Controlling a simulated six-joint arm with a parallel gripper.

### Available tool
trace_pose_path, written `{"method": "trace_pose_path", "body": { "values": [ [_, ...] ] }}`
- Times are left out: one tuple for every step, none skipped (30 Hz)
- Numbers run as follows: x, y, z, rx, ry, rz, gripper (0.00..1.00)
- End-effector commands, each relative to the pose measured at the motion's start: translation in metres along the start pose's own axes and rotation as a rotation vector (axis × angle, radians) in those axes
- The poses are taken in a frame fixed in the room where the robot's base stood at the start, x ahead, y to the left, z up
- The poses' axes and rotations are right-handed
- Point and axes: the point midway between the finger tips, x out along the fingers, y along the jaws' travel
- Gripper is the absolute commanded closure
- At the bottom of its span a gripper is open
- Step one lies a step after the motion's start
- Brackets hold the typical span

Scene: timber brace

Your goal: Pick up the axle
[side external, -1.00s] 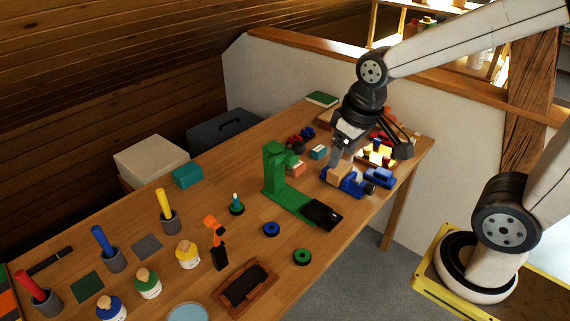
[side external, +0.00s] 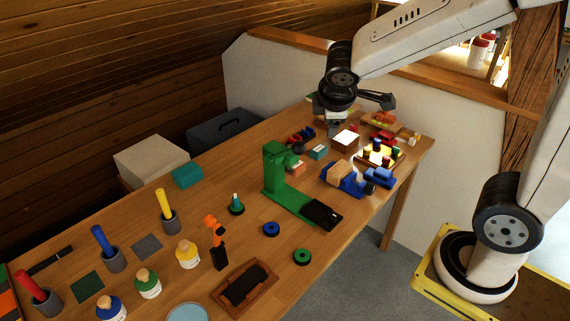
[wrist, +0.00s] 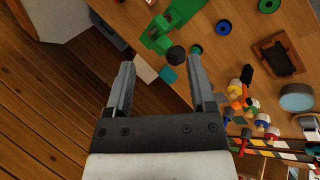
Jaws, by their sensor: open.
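I cannot tell for certain which piece is the axle; nothing in either view clearly reads as one. Small red, blue and dark pieces (side external: 302,136) lie on the table left of my gripper, too small to make out. My gripper (side external: 336,128) hangs above the far part of the table in the side view. In the wrist view my gripper (wrist: 160,66) has its two fingers wide apart, with nothing held between them. A dark round thing (wrist: 176,55) shows between the fingers, well beyond them.
A white-topped box (side external: 346,140) and a tray of coloured pieces (side external: 380,155) are close to my gripper. A blue ring (side external: 271,229) and green ring (side external: 302,257) lie nearer.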

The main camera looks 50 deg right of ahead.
Motion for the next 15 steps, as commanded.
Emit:
{"method": "trace_pose_path", "body": {
  "values": [
    [0.003,0.006,-0.005,-0.065,-0.003,0.032,0.29],
    [0.004,0.009,-0.007,-0.106,-0.005,0.053,0.29],
    [0.006,0.015,-0.011,-0.162,-0.006,0.082,0.29],
    [0.007,0.018,-0.014,-0.202,-0.007,0.103,0.29],
    [0.009,0.022,-0.018,-0.243,-0.008,0.124,0.29],
    [0.010,0.026,-0.022,-0.299,-0.010,0.152,0.29],
    [0.011,0.030,-0.025,-0.341,-0.012,0.172,0.29],
    [0.012,0.033,-0.029,-0.381,-0.013,0.193,0.29],
    [0.013,0.038,-0.034,-0.436,-0.015,0.221,0.29],
    [0.015,0.041,-0.038,-0.479,-0.017,0.241,0.29],
    [0.015,0.043,-0.042,-0.521,-0.018,0.261,0.29],
    [0.016,0.047,-0.048,-0.576,-0.019,0.288,0.29],
    [0.017,0.050,-0.053,-0.619,-0.020,0.309,0.29],
    [0.018,0.052,-0.057,-0.661,-0.022,0.329,0.29],
    [0.019,0.055,-0.063,-0.716,-0.024,0.355,0.29]
  ]
}}
